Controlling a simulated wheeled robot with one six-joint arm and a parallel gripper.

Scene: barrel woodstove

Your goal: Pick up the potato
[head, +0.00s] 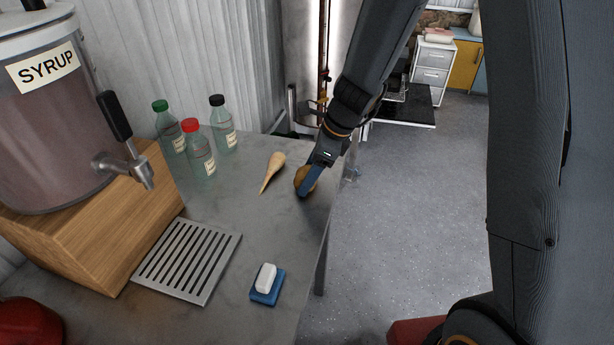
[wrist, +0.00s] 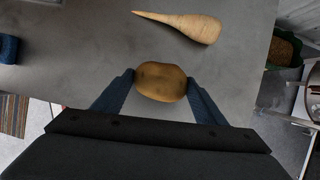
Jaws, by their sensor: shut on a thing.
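The brown potato (head: 301,177) is near the right edge of the grey table, partly hidden behind my gripper in the head view. In the wrist view the potato (wrist: 161,82) sits between the two blue fingertips, one at each end of it. My gripper (head: 307,182) is shut on the potato. In the wrist view my gripper (wrist: 161,84) reaches in from the bottom over the table edge. I cannot tell whether the potato touches the tabletop.
A parsnip (head: 273,171) lies just left of the potato. Several capped bottles (head: 200,160) stand further left, by the syrup dispenser (head: 60,120). A metal grate (head: 188,259) and a white soap on a blue sponge (head: 267,283) lie nearer. Open floor (head: 420,210) is at right.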

